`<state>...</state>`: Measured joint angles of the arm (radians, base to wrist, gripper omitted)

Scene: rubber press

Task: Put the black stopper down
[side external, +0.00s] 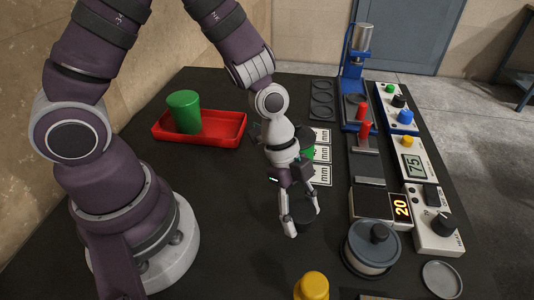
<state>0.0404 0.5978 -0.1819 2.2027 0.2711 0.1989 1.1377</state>
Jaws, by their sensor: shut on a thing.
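The black stopper (304,219) is a short dark cylinder low over the black table, right of centre in the side external view. My gripper (304,224) points down and is shut on it, with one finger on its left and the other at its right. The stopper looks upright. I cannot tell whether its underside touches the table, as dark blends into dark there.
A red tray (230,137) holding a green cup (184,112) is at the back left. A round lidded grey pot (371,250) stands to the right, and a yellow object (312,286) is at the front. Instruments line the right side. The table left of my gripper is clear.

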